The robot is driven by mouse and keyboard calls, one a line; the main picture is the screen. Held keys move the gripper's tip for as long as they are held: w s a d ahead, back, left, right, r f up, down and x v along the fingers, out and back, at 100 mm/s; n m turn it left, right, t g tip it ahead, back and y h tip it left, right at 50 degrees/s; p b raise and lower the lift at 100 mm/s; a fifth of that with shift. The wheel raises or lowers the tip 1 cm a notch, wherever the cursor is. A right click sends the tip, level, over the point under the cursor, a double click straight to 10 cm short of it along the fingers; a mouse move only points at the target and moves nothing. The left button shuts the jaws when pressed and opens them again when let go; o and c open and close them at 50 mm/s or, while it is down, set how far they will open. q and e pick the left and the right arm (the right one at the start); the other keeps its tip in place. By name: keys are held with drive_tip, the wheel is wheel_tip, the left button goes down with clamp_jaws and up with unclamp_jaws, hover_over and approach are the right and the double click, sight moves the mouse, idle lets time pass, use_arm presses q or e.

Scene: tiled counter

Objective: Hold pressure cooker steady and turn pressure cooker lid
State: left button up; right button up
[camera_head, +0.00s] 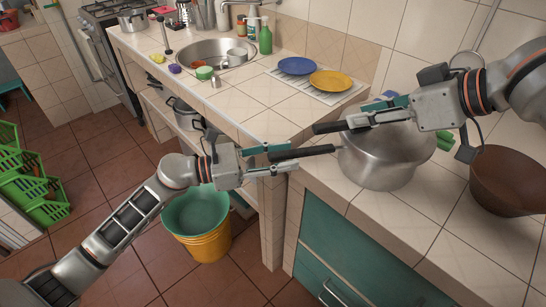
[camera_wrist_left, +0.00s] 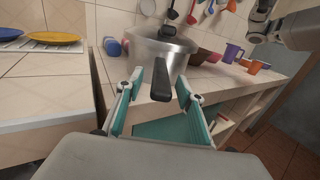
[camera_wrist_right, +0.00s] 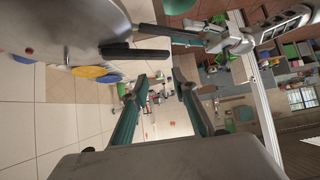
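The steel pressure cooker (camera_head: 385,165) stands on the right counter. Two black handles, an upper one (camera_head: 333,127) and a lower one (camera_head: 302,153), point left from it, one above the other. My left gripper (camera_head: 284,160) is open around the tip of the lower handle. In the left wrist view the handle end (camera_wrist_left: 160,80) lies between its spread fingers, with gaps on both sides. My right gripper (camera_head: 352,113) is over the cooker near the upper handle. In the right wrist view its fingers (camera_wrist_right: 161,78) are apart and empty, the handles beyond them. The lid's top is mostly hidden by my right arm.
A brown bowl (camera_head: 508,180) stands right of the cooker. A green basin (camera_head: 196,210) sits on a yellow bucket on the floor.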

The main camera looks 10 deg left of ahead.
use_arm(q)
drive_tip(key=shift+c, duration=0.5)
clamp_jaws()
use_arm(e)
drive_tip(key=shift+w, duration=0.1)
clamp_jaws()
drive_tip(key=w+a+g, duration=0.1)
drive_tip(key=w, duration=0.1)
drive_tip(key=w+a+h, duration=0.1)
drive_tip(key=w, duration=0.1)
drive_tip(key=w+a+g+h, duration=0.1)
drive_tip(key=w, duration=0.1)
drive_tip(key=shift+w+a+f+g, duration=0.15)
drive_tip(key=shift+a+f+g, duration=0.15)
drive_tip(key=shift+f, duration=0.1)
drive_tip(key=shift+w+a+r+g+h, duration=1.05)
drive_tip(key=shift+w+a+g+h, duration=0.05)
drive_tip(key=shift+w+a+h, duration=0.7)
wheel_tip(320, 180, down, 10)
drive_tip(key=shift+r, duration=0.1)
